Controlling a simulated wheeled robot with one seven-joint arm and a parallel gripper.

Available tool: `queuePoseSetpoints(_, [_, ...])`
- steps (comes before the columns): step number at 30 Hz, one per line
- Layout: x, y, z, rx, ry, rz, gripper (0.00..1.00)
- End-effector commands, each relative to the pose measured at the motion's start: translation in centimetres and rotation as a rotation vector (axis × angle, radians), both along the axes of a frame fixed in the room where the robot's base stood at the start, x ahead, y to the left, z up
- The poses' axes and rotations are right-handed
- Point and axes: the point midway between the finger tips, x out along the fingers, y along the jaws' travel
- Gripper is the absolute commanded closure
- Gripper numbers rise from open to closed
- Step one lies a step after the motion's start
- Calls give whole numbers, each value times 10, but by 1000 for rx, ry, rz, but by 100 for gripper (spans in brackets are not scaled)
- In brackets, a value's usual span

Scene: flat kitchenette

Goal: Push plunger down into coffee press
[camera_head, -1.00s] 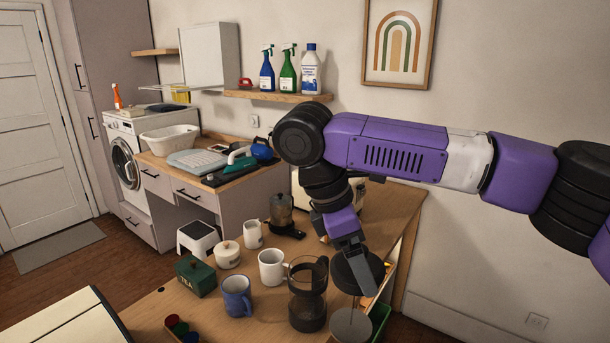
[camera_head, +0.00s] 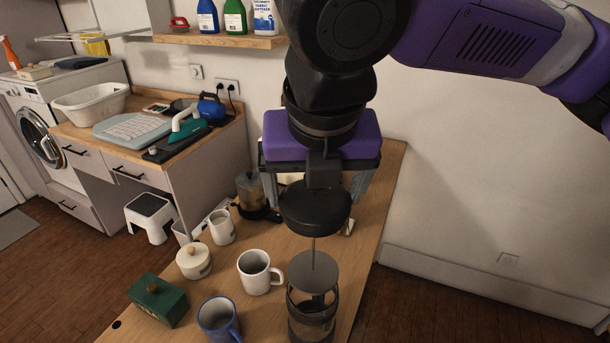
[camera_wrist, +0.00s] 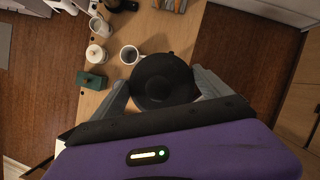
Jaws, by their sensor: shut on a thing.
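The plunger (camera_head: 315,207) has a round black lid, a thin rod and a grey disc (camera_head: 313,272) at the bottom. My gripper (camera_head: 318,190) is shut on its lid and holds it upright. In the wrist view the black lid (camera_wrist: 162,80) lies between the two fingers. The coffee press (camera_head: 312,322) is a glass jar with a dark frame near the bottom edge of the head view. The disc appears at or just above the press's mouth; I cannot tell if it is inside. The lid is well above the press. The press is hidden in the wrist view.
A white mug (camera_head: 259,272) and a blue mug (camera_head: 218,320) stand left of the press. A green box (camera_head: 158,300), a white lidded pot (camera_head: 194,261) and a moka pot (camera_head: 251,192) share the wooden table. Its right edge is near.

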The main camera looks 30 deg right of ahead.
Motion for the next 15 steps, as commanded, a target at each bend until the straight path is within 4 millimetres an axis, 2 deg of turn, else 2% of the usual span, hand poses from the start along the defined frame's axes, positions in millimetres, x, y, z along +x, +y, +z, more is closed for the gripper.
queuePoseSetpoints(15, [1, 0, -30, -1, -1, -4, 57])
